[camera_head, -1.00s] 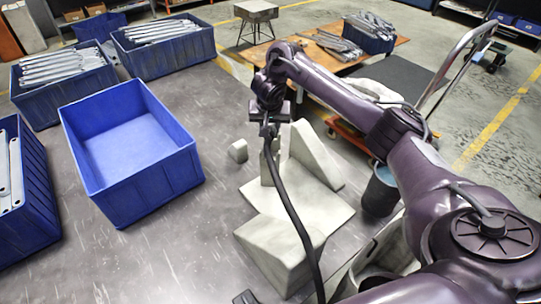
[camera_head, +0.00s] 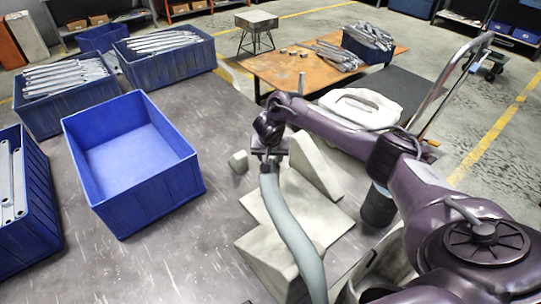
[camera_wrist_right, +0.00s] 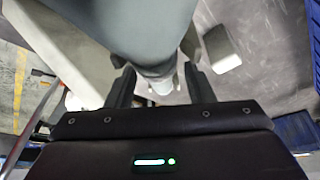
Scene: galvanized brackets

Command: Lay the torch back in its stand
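My right gripper (camera_head: 268,157) is low over the pale stand and points down. A thick grey-green tube (camera_head: 290,228), which looks like the torch, runs from it to the bottom edge of the head view. In the right wrist view the grey piece (camera_wrist_right: 150,35) passes between the two dark fingers, which appear closed on its narrow end; contact is partly hidden. The stand (camera_head: 325,205) is a pale slab with an upright wedge behind and a block in front; the tube covers part of it. My left gripper is not in view.
An empty blue bin (camera_head: 135,185) stands left of the stand, with a small grey block (camera_head: 238,161) between them. Bins of metal brackets (camera_head: 68,95) fill the far left. A dark bucket (camera_head: 378,207) stands at right. Grey tabletop in front of the empty bin is clear.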

